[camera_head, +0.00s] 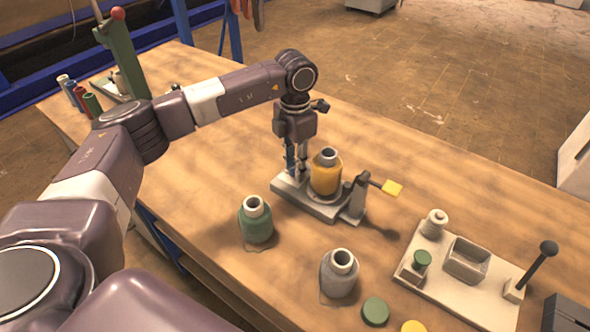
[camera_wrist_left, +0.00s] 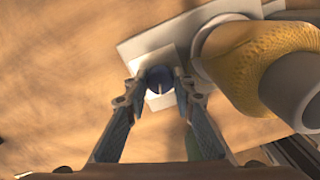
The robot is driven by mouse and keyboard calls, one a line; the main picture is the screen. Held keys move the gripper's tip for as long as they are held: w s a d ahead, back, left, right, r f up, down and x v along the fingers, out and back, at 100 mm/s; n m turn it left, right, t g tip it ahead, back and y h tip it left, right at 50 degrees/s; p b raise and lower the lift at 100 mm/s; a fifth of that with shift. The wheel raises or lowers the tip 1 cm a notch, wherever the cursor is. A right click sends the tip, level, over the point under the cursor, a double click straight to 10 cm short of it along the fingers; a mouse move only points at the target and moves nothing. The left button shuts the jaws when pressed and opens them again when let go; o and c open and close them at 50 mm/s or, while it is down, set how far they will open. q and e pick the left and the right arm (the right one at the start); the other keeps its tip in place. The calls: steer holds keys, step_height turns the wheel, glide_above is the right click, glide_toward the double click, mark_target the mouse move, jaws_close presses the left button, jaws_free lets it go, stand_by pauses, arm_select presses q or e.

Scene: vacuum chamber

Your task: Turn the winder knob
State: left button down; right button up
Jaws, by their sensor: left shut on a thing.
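The winder's light grey base (camera_head: 320,208) stands on the wooden bench and carries a yellow spool (camera_head: 325,180). A small post with an arm and yellow tab (camera_head: 392,187) is at its right end. My left gripper (camera_head: 296,166) points down at the base's left end, beside the yellow spool. In the left wrist view its two fingers are shut on the round, dark blue winder knob (camera_wrist_left: 158,77), which has a pale line on top. The yellow spool (camera_wrist_left: 240,58) is close to the right finger there. My right gripper is not in view.
A green spool (camera_head: 256,222) and a grey spool (camera_head: 340,275) stand in front of the winder. A pale tray with a lever (camera_head: 460,270) is at the right. A green disc (camera_head: 375,311) lies near the front edge. The bench behind the winder is clear.

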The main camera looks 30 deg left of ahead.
arm_select(q)
steer(key=m+b, duration=0.2)
steer(key=m, duration=0.3)
steer(key=shift+m+b, duration=0.3)
steer(key=shift+b, duration=0.1)
steer(key=m+b, duration=0.1)
steer(key=m, duration=0.4)
steer(key=shift+b, duration=0.35)
steer(key=shift+r+m, duration=0.1)
steer(key=shift+m, duration=0.2)
steer(key=c, duration=1.6)
jaws_free()
step_height(320, 180, up, 12)
steer(key=shift+f, duration=0.1)
